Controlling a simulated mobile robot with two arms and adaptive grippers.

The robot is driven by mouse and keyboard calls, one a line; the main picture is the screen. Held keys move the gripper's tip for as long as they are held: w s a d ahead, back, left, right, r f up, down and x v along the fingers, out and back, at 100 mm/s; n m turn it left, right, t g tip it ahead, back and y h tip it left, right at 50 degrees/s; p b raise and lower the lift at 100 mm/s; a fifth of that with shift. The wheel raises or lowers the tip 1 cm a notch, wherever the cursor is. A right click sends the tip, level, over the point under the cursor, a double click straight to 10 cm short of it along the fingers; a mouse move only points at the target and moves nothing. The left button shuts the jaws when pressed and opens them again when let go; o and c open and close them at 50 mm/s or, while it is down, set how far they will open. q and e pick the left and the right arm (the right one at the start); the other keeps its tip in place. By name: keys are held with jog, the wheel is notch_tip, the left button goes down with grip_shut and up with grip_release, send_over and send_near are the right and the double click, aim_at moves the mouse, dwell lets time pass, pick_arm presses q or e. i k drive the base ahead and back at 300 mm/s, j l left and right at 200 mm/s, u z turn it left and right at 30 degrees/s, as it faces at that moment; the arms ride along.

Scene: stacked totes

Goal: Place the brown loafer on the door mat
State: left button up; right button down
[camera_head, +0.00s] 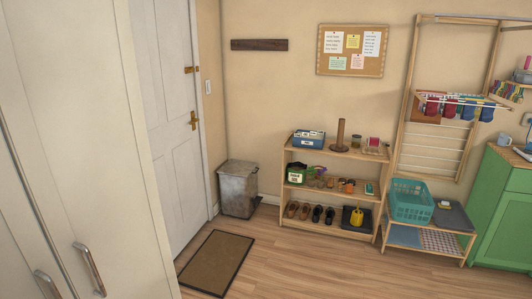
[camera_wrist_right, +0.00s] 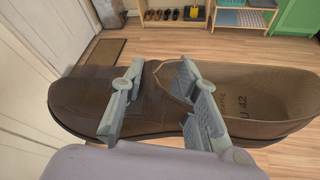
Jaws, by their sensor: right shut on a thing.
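The brown loafer (camera_wrist_right: 75,100) lies across the right wrist view, toe to the left and open heel end to the right. Its insole shows the mark "42". My right gripper (camera_wrist_right: 160,98) is shut on the loafer at its middle, with grey fingers on the upper and at the opening. The loafer is held high above the floor. The door mat (camera_head: 217,262), brown with a dark border, lies on the wooden floor in front of the white door; it also shows in the right wrist view (camera_wrist_right: 105,51), beyond the loafer's toe. Neither gripper shows in the head view.
A grey metal bin (camera_head: 239,190) stands behind the mat by the wall. A wooden shelf (camera_head: 335,154) holds several shoes and jars. A teal basket (camera_head: 411,201) sits on a low rack. A white cabinet (camera_head: 75,150) stands at left. The floor right of the mat is clear.

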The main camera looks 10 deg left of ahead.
aim_at(218, 258)
jog(key=i+l+z, duration=0.1)
jog(key=i, duration=1.75)
jog(key=i+j+u, duration=0.25)
jog(key=i+u, duration=0.75)
jog(key=i+l+u, duration=0.2)
jog(key=i+u, duration=0.3)
jog(key=i, duration=0.15)
